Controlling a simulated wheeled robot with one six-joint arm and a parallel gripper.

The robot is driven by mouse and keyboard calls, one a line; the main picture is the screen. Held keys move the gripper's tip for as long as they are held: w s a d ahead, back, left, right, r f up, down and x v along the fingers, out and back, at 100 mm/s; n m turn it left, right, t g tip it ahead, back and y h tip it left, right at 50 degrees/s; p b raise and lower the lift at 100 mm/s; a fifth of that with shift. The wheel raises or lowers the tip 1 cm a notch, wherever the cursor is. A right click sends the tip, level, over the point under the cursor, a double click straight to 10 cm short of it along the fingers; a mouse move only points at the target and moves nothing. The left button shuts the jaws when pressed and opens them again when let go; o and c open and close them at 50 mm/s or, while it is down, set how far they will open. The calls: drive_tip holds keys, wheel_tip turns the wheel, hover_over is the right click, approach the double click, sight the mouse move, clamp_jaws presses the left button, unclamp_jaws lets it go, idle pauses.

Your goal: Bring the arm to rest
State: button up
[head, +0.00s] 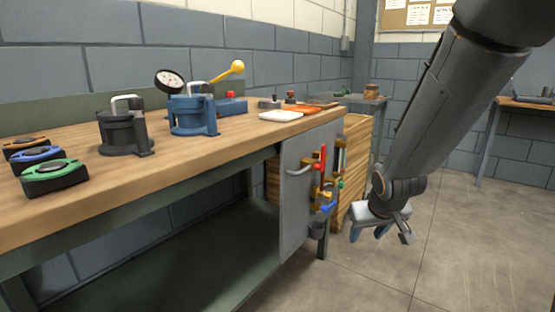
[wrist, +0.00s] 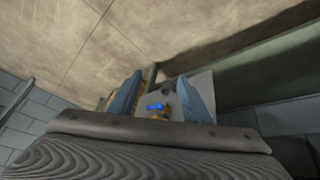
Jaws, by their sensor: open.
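My gripper (head: 372,234) hangs from my dark grey arm at the right of the head view, over the bare floor and right of the workbench. Its blue fingers point down and hold nothing. In the wrist view the two blue fingers (wrist: 158,97) stand apart with clear space between them. Beyond them a blue-handled valve (wrist: 157,107) shows on the grey panel (wrist: 197,83). The gripper is apart from the panel in the head view.
The wooden workbench (head: 190,152) runs along the left, bearing a grey casing (head: 122,135), a blue casing (head: 190,116) with gauge and yellow-knobbed lever, and several coloured ring-shaped parts. A grey panel (head: 296,205) with coloured valves hangs at its end. Floor (head: 450,240) at right is clear.

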drive_tip(key=s+a+f+m+g, duration=0.1)
drive_tip(key=s+a+g, duration=0.1)
drive_tip(key=s, duration=0.6)
drive_tip(key=s+a+f+g, duration=0.1)
drive_tip(key=s+a, duration=0.1)
drive_tip(key=s, duration=0.5)
drive_tip(key=s+a+r+n+g+y, duration=0.1)
drive_tip(key=s+a+n+g, duration=0.15)
drive_tip(key=s+a, duration=0.6)
drive_tip(key=s+a+n+g, duration=0.1)
drive_tip(key=s+a+n, duration=0.35)
drive_tip(key=a, duration=0.75)
drive_tip(key=d+r+m+p, duration=0.3)
drive_tip(key=d+r+p, duration=0.7)
drive_tip(key=r+p, duration=0.3)
drive_tip(key=d+r+m+p, duration=0.4)
drive_tip(key=d+r+p, duration=0.6)
drive_tip(key=r+p, duration=0.3)
drive_tip(key=shift+s+d+p, duration=0.3)
drive_tip(key=shift+s+p, duration=0.15)
drive_tip(key=shift+p, duration=0.2)
